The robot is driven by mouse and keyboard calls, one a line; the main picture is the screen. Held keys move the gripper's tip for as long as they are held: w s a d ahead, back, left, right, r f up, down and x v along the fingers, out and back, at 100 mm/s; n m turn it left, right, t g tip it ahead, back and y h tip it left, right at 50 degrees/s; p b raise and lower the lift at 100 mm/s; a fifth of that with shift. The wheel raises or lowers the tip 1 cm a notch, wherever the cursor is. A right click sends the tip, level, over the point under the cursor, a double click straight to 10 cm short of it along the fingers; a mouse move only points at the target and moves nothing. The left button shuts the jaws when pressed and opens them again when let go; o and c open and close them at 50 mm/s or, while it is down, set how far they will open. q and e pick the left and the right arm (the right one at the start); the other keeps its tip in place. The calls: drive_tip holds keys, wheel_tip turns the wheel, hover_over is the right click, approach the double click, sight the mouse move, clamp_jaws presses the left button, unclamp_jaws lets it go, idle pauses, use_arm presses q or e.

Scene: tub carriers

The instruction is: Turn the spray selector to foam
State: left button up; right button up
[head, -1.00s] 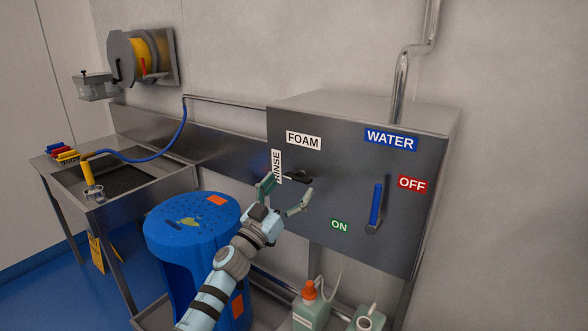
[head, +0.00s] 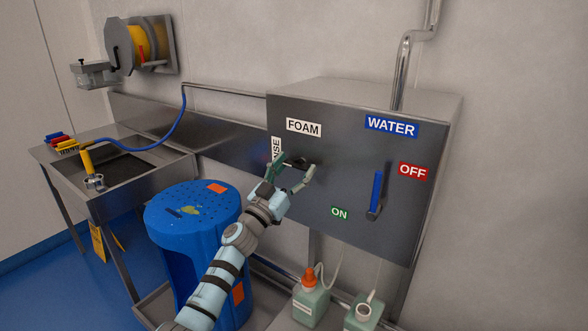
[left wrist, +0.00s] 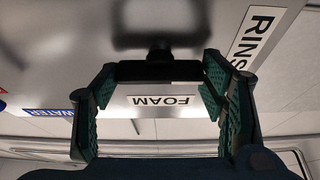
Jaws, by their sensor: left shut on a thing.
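The spray selector (head: 301,163) is a black bar handle on the front of the grey steel cabinet. It lies roughly level, with one end toward the RINSE label (head: 276,148). The white FOAM label (head: 304,128) is above it. My left gripper (head: 294,164) is at the selector, one finger at each end. In the left wrist view the selector (left wrist: 160,70) spans between the green-padded fingers of the left gripper (left wrist: 160,78), and the FOAM label (left wrist: 163,101) shows upside down. The left fingers partly hide the RINSE label in the head view. My right gripper is out of view.
On the same cabinet (head: 345,210), a blue water lever (head: 376,192) stands to the right, between ON and OFF labels. A blue tub (head: 190,215) stands below my left arm. Green bottles (head: 311,300) stand under the cabinet. A steel sink (head: 130,170) is at left.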

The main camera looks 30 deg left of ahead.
use_arm(q)
drive_tip(key=shift+m, duration=0.4)
drive_tip(key=m+g+h+p, duration=0.1)
drive_tip(key=m+h+p, duration=0.1)
drive_tip(key=m, duration=0.3)
drive_tip(key=shift+a+r+h, duration=0.1)
drive_tip(key=shift+h, duration=0.4)
drive_tip(key=m+g+h+p, duration=0.1)
drive_tip(key=m, duration=0.2)
drive_tip(key=m+g+h, duration=0.1)
drive_tip(key=m, duration=0.2)
drive_tip(key=shift+p, duration=0.35)
drive_tip(key=m+g+p, duration=0.1)
drive_tip(key=m, duration=0.2)
drive_tip(key=m+g+h+p, duration=0.1)
drive_tip(key=m, duration=0.2)
drive_tip(key=shift+r+m, duration=0.1)
drive_tip(key=shift+m, duration=0.2)
drive_tip(key=shift+m+g+p, duration=0.9)
drive_tip(key=shift+m+p, duration=0.05)
drive_tip(key=shift+m, duration=0.95)
drive_tip(key=o, duration=1.2)
drive_tip(key=shift+c, duration=0.2)
